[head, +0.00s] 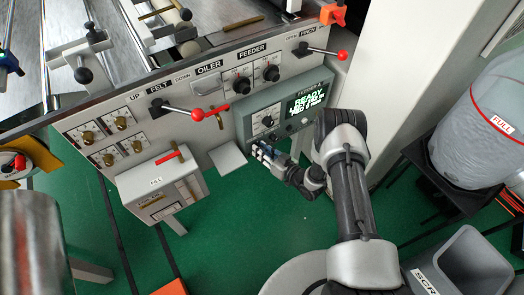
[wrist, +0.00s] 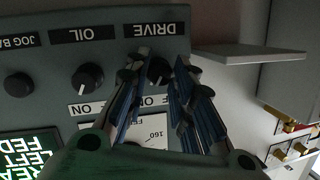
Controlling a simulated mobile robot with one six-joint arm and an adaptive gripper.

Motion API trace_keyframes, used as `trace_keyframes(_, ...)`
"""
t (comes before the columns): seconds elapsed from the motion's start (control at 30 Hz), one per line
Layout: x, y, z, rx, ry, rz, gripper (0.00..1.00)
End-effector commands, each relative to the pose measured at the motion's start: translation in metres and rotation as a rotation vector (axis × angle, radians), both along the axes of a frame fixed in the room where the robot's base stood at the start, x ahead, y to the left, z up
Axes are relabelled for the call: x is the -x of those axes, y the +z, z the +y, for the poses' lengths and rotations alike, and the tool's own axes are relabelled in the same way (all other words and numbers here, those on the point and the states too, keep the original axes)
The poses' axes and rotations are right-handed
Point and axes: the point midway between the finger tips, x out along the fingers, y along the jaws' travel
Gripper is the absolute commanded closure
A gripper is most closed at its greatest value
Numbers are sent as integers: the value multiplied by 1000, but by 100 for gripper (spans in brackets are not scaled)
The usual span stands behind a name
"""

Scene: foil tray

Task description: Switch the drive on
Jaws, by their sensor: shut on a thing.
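The drive knob (wrist: 158,72) is a dark knob under the DRIVE label (wrist: 161,29), on a grey-green control panel (wrist: 220,80) that appears upside down in the wrist view. My gripper (wrist: 158,75) is shut on the knob, with one blue-and-dark finger on each side. The fingers hide part of the knob and of the ON label beside it, so I cannot tell which way its pointer faces. In the head view my gripper (head: 262,152) is at the lower edge of the control panel (head: 240,122), and the drive knob cannot be made out there.
The OIL knob (wrist: 88,77) and jog button (wrist: 19,85) sit beside the drive knob. The display (head: 307,101) is lit with green text, including READY. A small grey shelf (head: 228,158) juts out near my gripper. A red-tipped lever (head: 180,109) is above left.

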Motion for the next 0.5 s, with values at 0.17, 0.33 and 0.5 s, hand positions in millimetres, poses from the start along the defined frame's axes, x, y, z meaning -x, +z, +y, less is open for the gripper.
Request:
trace_keyframes(0.17,0,-1,0,1,1,1,69)
trace_keyframes(0.33,0,0,0,1,0,0,57)
trace_keyframes(0.5,0,0,0,1,0,0,57)
